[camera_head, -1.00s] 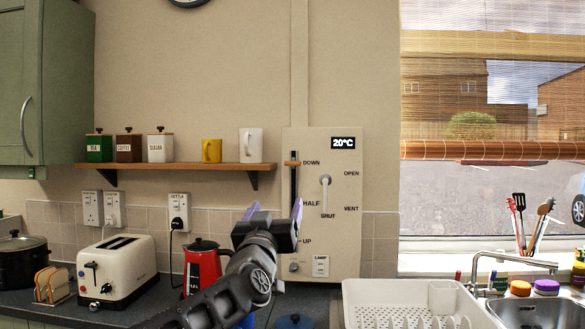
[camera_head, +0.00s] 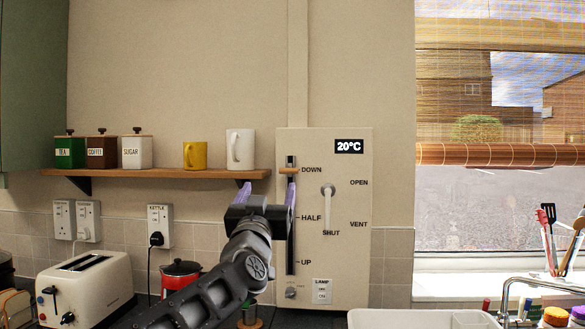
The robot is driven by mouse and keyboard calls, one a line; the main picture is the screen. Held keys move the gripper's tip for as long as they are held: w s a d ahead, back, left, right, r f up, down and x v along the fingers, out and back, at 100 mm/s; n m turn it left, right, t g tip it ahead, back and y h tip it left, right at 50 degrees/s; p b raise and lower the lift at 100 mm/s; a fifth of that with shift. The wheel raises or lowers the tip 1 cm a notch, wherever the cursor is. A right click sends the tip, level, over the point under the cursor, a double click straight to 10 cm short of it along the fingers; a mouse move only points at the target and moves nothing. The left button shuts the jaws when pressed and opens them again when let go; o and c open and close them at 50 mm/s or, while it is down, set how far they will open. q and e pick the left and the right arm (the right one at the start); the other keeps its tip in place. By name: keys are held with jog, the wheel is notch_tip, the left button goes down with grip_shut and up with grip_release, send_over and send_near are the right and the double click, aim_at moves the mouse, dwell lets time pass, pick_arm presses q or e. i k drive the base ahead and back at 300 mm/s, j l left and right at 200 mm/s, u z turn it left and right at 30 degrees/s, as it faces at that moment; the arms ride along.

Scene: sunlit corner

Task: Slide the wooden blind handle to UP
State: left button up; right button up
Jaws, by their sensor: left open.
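The wooden blind handle (camera_head: 288,171) is a small light-brown bar at the DOWN mark, near the top of a dark vertical slot (camera_head: 291,240) on the cream wall panel (camera_head: 352,262). HALF and UP are marked lower along the slot. My left gripper (camera_head: 267,194) is open, its two purple-tipped fingers pointing up, just below the handle. The right finger overlaps the slot in the picture, and the left finger is left of the panel. Nothing shows between the fingers. Contact with the handle cannot be seen. My right gripper is not in view.
A white lever (camera_head: 328,200) with OPEN, VENT and SHUT marks is right of the slot. A wooden shelf (camera_head: 150,173) with canisters and mugs ends beside the panel. A red kettle (camera_head: 181,268) stands below left. The blind (camera_head: 500,153) hangs partway down the window.

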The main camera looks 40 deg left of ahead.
aim_at(290, 171)
jog(key=i+j, duration=0.6)
jog(key=i, duration=0.15)
